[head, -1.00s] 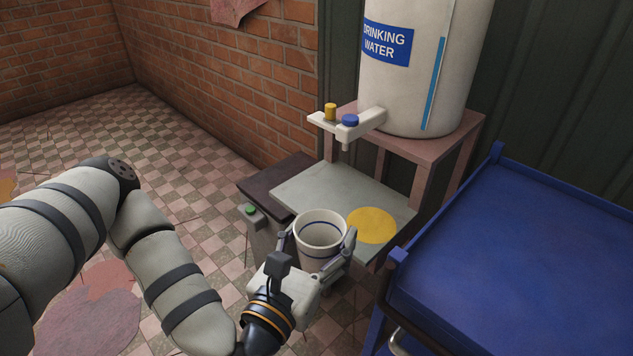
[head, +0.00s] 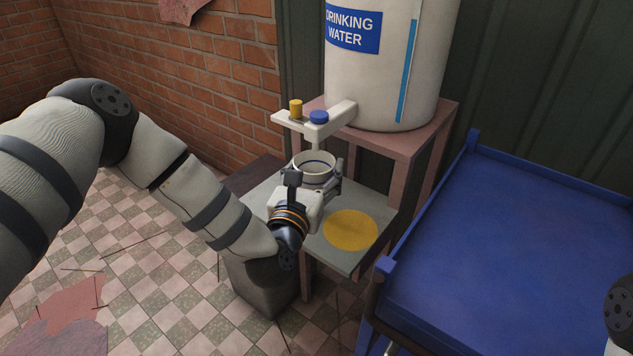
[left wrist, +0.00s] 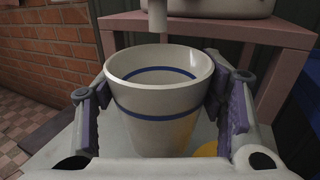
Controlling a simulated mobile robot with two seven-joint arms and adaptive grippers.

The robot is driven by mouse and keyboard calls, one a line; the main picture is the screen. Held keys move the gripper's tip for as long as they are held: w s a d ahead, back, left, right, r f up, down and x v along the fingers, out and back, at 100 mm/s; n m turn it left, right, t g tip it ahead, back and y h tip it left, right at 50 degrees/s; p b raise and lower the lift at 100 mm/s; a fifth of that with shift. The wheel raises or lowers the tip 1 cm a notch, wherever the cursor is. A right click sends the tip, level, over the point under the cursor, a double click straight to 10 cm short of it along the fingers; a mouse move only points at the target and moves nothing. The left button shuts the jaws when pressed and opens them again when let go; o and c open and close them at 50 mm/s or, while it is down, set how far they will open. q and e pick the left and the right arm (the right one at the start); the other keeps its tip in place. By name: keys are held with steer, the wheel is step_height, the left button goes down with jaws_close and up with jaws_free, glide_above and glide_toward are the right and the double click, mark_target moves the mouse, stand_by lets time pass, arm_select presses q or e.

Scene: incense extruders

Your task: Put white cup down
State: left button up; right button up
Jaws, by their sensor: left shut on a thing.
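The white cup (head: 314,166) with a blue band is upright over the grey shelf (head: 370,208), below the tap spout of the water dispenser. My left gripper (head: 318,180) is shut on it from the near side. In the left wrist view the cup (left wrist: 160,105) stands between both fingers, and its visible inside looks empty. The spout (left wrist: 157,18) shows just behind and above the rim. I cannot tell whether the cup's base touches the shelf. A yellow disc (head: 350,230) lies on the shelf to the cup's right, uncovered.
The water tank (head: 385,75) stands on a pink frame (head: 412,145) behind the shelf. Its tap arm has a yellow knob (head: 295,108) and a blue knob (head: 319,117). A blue cart (head: 510,250) is close on the right. A brick wall (head: 200,80) is behind left.

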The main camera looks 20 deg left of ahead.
arm_select(q)
steer(key=shift+w, duration=0.45)
steer(key=shift+f, duration=1.85)
steer(key=o, duration=0.9)
steer(key=shift+f, duration=0.15)
steer(key=o, duration=0.4)
steer(key=shift+o, duration=0.2)
